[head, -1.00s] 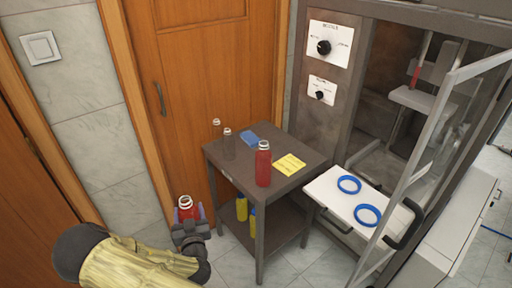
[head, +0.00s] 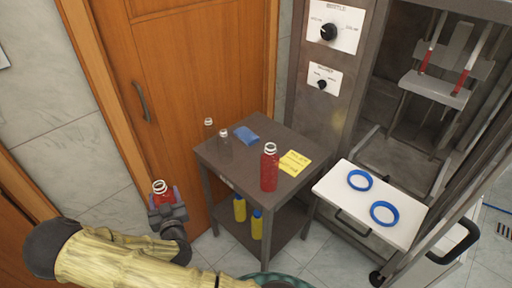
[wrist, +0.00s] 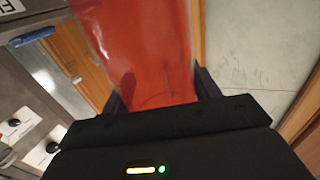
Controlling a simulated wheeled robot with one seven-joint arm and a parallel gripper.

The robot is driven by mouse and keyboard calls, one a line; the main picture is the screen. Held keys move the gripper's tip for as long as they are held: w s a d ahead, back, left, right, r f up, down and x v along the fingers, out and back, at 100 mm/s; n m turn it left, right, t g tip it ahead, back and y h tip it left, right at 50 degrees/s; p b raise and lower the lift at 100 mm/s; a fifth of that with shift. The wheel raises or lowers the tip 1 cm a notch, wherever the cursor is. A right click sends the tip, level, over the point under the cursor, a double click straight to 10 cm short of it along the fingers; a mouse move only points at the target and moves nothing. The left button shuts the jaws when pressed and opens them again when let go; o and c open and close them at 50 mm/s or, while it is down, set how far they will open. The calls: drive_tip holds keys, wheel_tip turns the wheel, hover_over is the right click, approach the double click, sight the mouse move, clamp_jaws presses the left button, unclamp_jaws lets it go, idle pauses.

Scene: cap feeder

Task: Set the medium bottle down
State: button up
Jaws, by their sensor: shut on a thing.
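My gripper (head: 168,212) is shut on a red bottle (head: 163,198) with a pale, open neck. It holds the bottle upright in the air in front of the wooden door, left of the small table and apart from it. In the wrist view the red bottle (wrist: 150,50) fills the middle between the fingers; its ends are out of that view. I take the held bottle for the medium bottle. Another red bottle (head: 269,170) stands on the front part of the dark table (head: 235,185).
Two small clear bottles (head: 224,147), a blue cloth (head: 246,136) and a yellow note (head: 295,162) are on the table. Yellow bottles (head: 240,208) stand on its lower shelf. The machine's white tray (head: 335,190) holds two blue rings (head: 384,213). The left front tabletop is clear.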

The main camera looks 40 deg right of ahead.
drive_tip(key=shift+w, duration=0.35)
drive_tip(key=shift+s, duration=0.1)
drive_tip(key=d+r+m+g+h+b, duration=0.1)
drive_tip(key=d+r, duration=0.3)
drive_tip(key=d, duration=0.6)
drive_tip(key=d+r+m+g+h+b, duration=0.1)
drive_tip(key=d+r+m+h+b, duration=0.1)
drive_tip(key=d, duration=0.9)
drive_tip(key=d+r+m+g+h+b, duration=0.1)
drive_tip(key=d+r+h+b, duration=0.1)
drive_tip(key=d+r, duration=0.5)
drive_tip(key=d+h, duration=0.1)
drive_tip(key=d, duration=0.2)
drive_tip(key=shift+s+d+m, duration=0.2)
drive_tip(key=shift+d+m, duration=0.1)
drive_tip(key=shift+d, duration=0.05)
drive_tip(key=shift+f, duration=0.1)
drive_tip(key=shift+f, duration=3)
